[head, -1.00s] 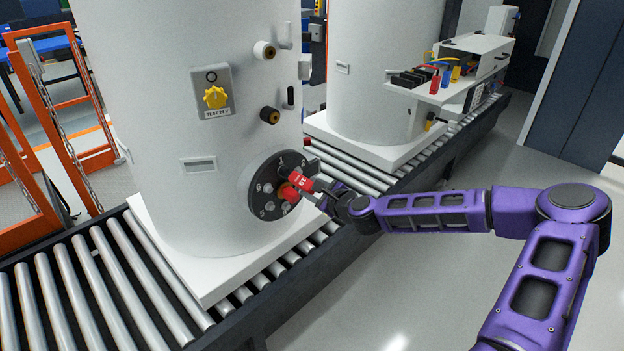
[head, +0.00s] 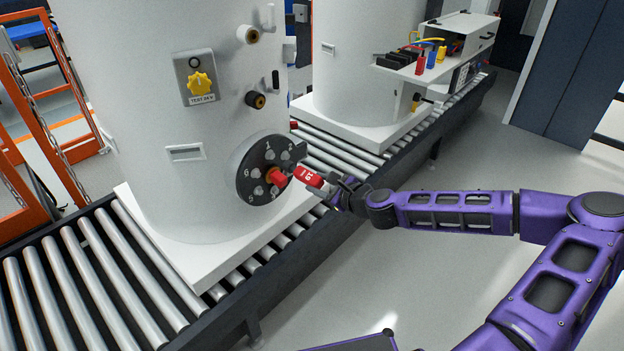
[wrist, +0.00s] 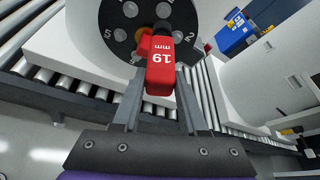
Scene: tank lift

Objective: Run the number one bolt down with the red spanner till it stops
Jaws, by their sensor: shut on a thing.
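The red spanner (head: 308,177), marked 19, is held in my gripper (head: 332,190), which is shut on its red grip. In the wrist view the spanner (wrist: 160,62) lies between my fingers (wrist: 158,108) and reaches over the flange face. The dark round flange (head: 245,180) on the near white tank carries a ring of pale bolts with numbers beside them. The number one bolt (head: 270,155) is near the top, by the figure 1. A red and orange fitting (head: 279,177) sticks out of the flange's middle. I cannot tell whether the spanner's working end touches any bolt.
The near tank (head: 130,100) stands on a white base on the roller conveyor (head: 95,285). Pipe stubs and a yellow knob panel (head: 195,78) are above the flange. A second tank (head: 365,70) stands behind. Open floor (head: 460,270) lies at right.

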